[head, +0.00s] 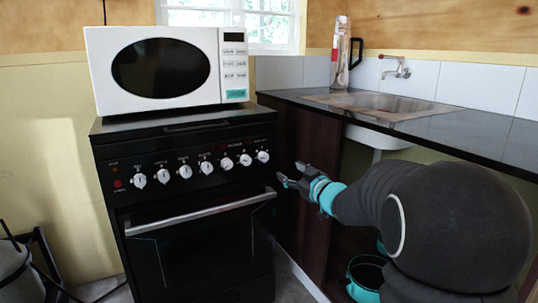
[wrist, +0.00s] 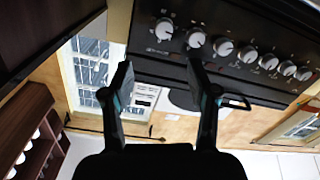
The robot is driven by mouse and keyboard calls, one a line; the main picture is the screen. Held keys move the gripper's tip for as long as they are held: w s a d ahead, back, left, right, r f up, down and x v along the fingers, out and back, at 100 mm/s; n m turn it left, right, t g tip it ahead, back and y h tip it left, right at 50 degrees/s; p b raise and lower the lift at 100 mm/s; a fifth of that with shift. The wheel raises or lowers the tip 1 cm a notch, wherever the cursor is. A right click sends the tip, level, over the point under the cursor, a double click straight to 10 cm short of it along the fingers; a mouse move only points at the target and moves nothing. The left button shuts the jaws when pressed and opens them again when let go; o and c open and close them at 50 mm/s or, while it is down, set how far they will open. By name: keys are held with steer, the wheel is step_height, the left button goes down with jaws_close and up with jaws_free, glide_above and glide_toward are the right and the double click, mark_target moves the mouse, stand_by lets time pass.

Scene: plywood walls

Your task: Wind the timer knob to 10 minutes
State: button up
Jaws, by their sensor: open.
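The black stove (head: 190,200) has a front panel with a row of several white knobs. The rightmost knob (head: 263,156) in the head view is nearest my gripper (head: 292,175). The printed labels are too small for me to tell which knob is the timer or where any pointer stands. My gripper is open and empty, to the right of the panel and slightly below the knobs, apart from them. In the wrist view, the fingers of my gripper (wrist: 160,75) are spread, with the knob row beyond them; the end knob (wrist: 164,28) lies past the tips, between them sideways.
A white microwave (head: 160,70) stands on the stove. The oven handle (head: 200,212) sticks out below the knobs. A dark counter (head: 480,130) with a sink (head: 385,104) is to the right, its cabinet side beside my gripper.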

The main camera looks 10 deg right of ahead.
mark_target(265, 157)
steer(key=w+a, duration=0.1)
steer(key=w, duration=0.3)
steer(key=w+a+m, duration=0.1)
steer(key=w+a, duration=0.1)
steer(key=w, duration=0.2)
steer(key=w+a+m, duration=0.1)
steer(key=w+a, duration=0.1)
steer(key=w, duration=0.2)
steer(key=shift+w+a+p, duration=0.15)
steer(key=shift+w+p, duration=0.15)
steer(key=shift+w, duration=0.05)
jaws_close()
